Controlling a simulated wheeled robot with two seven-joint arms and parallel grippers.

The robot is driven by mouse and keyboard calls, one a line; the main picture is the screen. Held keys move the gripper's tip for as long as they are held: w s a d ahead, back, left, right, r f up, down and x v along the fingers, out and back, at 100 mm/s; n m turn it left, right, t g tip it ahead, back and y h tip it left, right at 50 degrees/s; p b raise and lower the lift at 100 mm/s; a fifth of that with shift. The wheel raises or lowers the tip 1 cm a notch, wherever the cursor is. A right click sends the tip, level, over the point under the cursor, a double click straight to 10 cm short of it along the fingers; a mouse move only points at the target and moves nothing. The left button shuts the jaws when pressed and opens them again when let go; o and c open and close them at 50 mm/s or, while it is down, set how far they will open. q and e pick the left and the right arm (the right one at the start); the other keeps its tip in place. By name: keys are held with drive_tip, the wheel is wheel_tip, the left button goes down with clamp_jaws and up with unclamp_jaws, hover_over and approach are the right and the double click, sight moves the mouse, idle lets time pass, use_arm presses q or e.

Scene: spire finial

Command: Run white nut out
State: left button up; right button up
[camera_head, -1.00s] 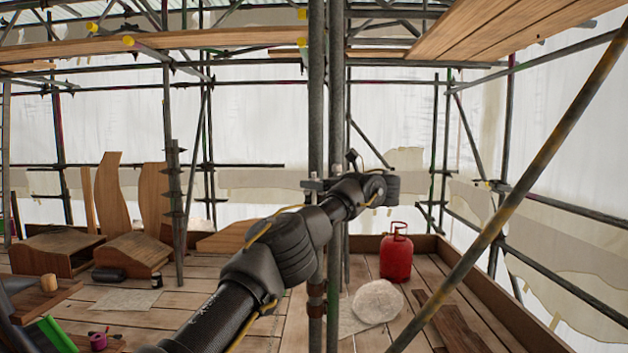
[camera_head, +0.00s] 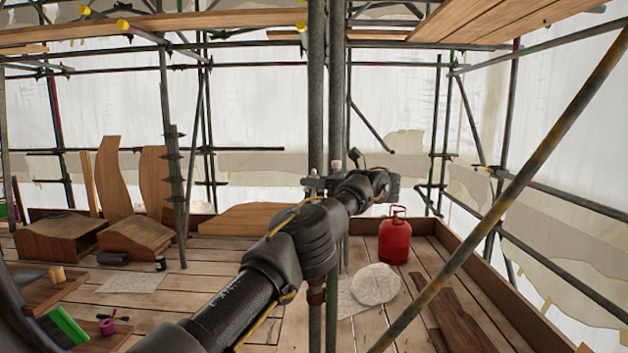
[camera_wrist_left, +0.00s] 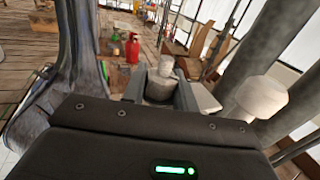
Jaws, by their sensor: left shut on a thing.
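The white nut (camera_wrist_left: 158,88) shows in the left wrist view between the two grey fingers of my left gripper (camera_wrist_left: 163,93), with a pale round stud top above it. My gripper is shut on it. A second pale, capped bolt (camera_wrist_left: 262,97) stands to the right, outside the fingers. In the head view my left arm reaches to a clamp (camera_head: 316,184) on the upright poles, and my left gripper (camera_head: 339,182) is there, small and partly covered by arm and pole. A pale bolt top (camera_head: 336,165) rises above the clamp. My right gripper is not in view.
Upright scaffold poles (camera_head: 317,90) stand close by the arm. A diagonal pole (camera_head: 500,215) crosses the right side. A red gas bottle (camera_head: 395,241) and a pale sack (camera_head: 375,284) are on the plank floor behind. Wooden pieces (camera_head: 62,240) lie at left.

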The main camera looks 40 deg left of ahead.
use_arm(q)
drive_tip(key=o, duration=1)
drive_tip(key=shift+w, duration=0.1)
drive_tip(key=shift+c, duration=0.2)
drive_tip(key=shift+d, duration=0.1)
drive_tip(key=shift+d, duration=0.3)
drive_tip(key=p+v, duration=0.3)
drive_tip(key=v, duration=0.7)
drive_tip(key=shift+w+p, duration=0.15)
drive_tip(key=shift+p, duration=0.25)
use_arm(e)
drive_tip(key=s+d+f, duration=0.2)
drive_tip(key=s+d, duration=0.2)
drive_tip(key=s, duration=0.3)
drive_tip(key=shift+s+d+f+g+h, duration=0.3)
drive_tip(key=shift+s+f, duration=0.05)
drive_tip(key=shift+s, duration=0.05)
